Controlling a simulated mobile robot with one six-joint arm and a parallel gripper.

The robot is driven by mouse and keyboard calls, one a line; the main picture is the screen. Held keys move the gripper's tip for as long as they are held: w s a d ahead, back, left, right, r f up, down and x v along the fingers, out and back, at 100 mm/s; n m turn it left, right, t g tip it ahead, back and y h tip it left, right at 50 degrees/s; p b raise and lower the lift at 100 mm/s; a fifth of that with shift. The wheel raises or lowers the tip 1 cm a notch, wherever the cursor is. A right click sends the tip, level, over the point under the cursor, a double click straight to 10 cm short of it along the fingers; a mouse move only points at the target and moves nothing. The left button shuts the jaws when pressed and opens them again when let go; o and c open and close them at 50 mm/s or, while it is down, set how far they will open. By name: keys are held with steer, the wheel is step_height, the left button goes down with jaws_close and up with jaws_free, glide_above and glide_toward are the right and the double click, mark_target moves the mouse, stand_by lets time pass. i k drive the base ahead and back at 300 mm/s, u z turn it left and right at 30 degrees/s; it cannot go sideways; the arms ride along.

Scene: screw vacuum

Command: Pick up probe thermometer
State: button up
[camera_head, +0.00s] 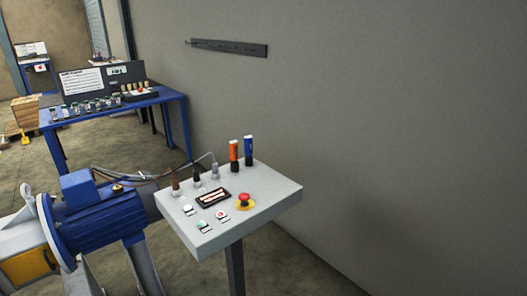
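I cannot pick out a probe thermometer for certain in the head view. Two slim upright cylinders, one orange (234,155) and one blue (249,150), both with dark parts, stand on the back edge of a light grey control panel (270,191). They are too small to identify. A dark-framed plate (213,199) lies on the panel. My gripper is not in view.
The panel stands on a dark post and carries a red emergency button (245,199) and cable connectors (196,179). A blue motor (103,211) is at its left. A blue table (112,116) with several small items stands behind. A grey wall (400,110) bounds the right.

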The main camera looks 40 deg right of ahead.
mark_target(233, 146)
steer(key=z, duration=0.8)
steer(key=k, duration=0.95)
steer(key=u, duration=0.05)
steer(key=i, duration=0.9)
